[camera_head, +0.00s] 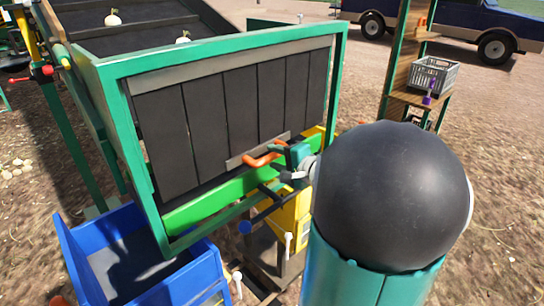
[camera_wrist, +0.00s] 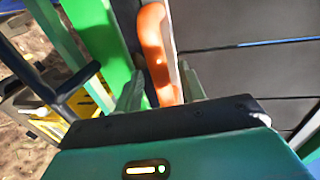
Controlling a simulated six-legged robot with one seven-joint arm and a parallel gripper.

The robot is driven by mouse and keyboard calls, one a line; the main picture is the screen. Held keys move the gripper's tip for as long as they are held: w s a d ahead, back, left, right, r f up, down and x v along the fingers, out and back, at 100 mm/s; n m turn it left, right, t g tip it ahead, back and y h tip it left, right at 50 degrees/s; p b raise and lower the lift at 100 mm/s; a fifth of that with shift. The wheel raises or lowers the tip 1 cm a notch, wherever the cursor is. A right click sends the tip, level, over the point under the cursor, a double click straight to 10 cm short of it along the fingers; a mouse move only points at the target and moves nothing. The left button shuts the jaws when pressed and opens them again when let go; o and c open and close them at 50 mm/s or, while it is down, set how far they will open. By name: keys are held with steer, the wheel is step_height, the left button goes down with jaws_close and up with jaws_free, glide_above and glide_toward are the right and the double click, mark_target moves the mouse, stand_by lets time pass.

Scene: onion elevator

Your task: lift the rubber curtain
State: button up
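The rubber curtain (camera_head: 225,112) is a row of wide black strips hanging from the top of a green frame (camera_head: 222,52). Its strips hang straight down, and they fill the right side of the wrist view (camera_wrist: 245,70). A grey bar near its lower right carries an orange handle (camera_head: 262,157). My gripper (camera_head: 296,166) is at the right end of this handle. In the wrist view the orange handle (camera_wrist: 155,50) lies between my two fingers (camera_wrist: 162,92). A narrow gap shows beside the left finger, so the gripper looks open around the handle. The handle's far side is hidden.
A bright green rail (camera_head: 215,203) runs under the curtain. A blue bin (camera_head: 150,260) stands below left, and a yellow machine part (camera_head: 290,215) is below the handle. Two onions (camera_head: 113,18) lie on the dark belt behind. A shelf with a grey crate (camera_head: 435,74) stands right.

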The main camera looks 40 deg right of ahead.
steer(key=shift+x, duration=0.85)
steer(key=shift+s, duration=0.1)
jaws_close()
steer(key=shift+r, duration=0.1)
